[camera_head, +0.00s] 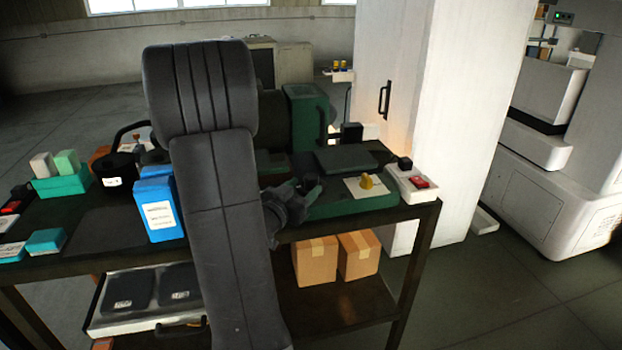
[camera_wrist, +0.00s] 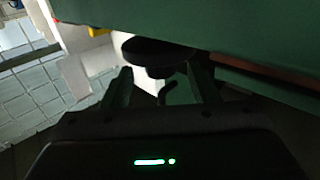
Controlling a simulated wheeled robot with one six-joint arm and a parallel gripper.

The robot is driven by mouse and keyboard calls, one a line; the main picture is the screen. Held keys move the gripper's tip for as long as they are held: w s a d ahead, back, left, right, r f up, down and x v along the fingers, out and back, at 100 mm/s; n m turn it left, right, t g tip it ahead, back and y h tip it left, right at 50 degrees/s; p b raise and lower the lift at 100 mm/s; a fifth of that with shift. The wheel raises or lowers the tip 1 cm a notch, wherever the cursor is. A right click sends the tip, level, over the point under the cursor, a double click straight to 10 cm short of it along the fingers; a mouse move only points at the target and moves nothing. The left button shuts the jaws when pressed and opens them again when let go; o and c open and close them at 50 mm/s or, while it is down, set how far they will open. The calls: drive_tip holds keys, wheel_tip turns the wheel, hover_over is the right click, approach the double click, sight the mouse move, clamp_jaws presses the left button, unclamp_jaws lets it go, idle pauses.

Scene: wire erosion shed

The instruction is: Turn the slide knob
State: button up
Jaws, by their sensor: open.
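A dark round knob (camera_wrist: 158,50), which looks like the slide knob, sits beside the green machine body (camera_wrist: 240,25) in the wrist view. A small dark stub and a hooked piece show below its disc. My gripper (camera_wrist: 162,78) is open, with one finger on each side below the disc; I cannot tell whether either touches it. In the head view my gripper (camera_head: 298,188) is at the left end of the green machine base (camera_head: 350,205), above the bench's front edge. There the knob is hard to separate from the dark fingers.
A yellow knob (camera_head: 366,181) stands on a pale plate on the base. A white box with a red button (camera_head: 419,182) is at the bench's right end. Blue boxes (camera_head: 160,208) stand left of my arm. Cardboard boxes (camera_head: 315,260) sit on the lower shelf.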

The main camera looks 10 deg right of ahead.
sight(308, 184)
drive_tip(key=shift+x, duration=2.3)
drive_tip(key=c, duration=0.9)
